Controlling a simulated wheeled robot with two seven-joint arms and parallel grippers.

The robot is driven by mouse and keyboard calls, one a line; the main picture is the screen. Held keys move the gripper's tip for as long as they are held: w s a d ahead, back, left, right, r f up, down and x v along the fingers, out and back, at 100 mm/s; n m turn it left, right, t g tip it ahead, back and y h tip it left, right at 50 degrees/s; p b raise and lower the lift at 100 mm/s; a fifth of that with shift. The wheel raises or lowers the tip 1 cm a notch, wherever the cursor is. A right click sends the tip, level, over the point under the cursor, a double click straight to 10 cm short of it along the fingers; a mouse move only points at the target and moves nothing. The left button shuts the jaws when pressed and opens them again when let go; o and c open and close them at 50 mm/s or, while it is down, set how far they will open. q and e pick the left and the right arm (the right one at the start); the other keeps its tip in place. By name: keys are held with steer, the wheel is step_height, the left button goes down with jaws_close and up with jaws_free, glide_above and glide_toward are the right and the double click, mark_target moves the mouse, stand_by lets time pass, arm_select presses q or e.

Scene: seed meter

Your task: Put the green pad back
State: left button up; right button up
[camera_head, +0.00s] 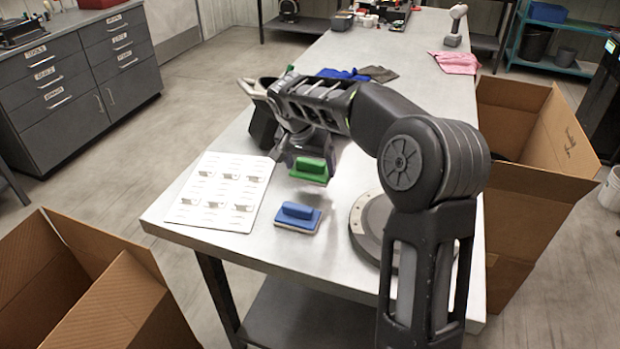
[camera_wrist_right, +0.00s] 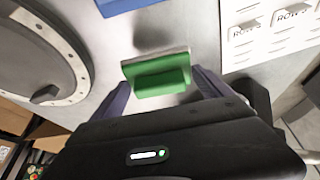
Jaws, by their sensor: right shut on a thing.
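The green pad (camera_head: 309,170) has a green grip block on top and a paler layer beneath. My right gripper (camera_head: 311,158) is shut on it and holds it a little above the table; in the right wrist view the green pad (camera_wrist_right: 158,78) sits between the two fingers, with a shadow on the tabletop. A blue pad (camera_head: 297,217) of similar shape lies flat on the table, just nearer than the green one. Its edge shows at the top of the right wrist view (camera_wrist_right: 122,5). My left gripper is not in view.
A white sheet with labelled rows and small clips (camera_head: 222,190) lies to the left. A round grey disc (camera_head: 366,232) lies to the right, partly behind my arm. Open cardboard boxes stand left (camera_head: 95,300) and right (camera_head: 545,150) of the table (camera_head: 400,105). Cloths lie farther back.

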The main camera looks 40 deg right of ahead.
mark_target(308, 173)
steer(key=shift+f, duration=0.25)
steer(key=shift+f, duration=1.85)
steer(key=shift+f, duration=0.1)
steer(key=o, duration=1.2)
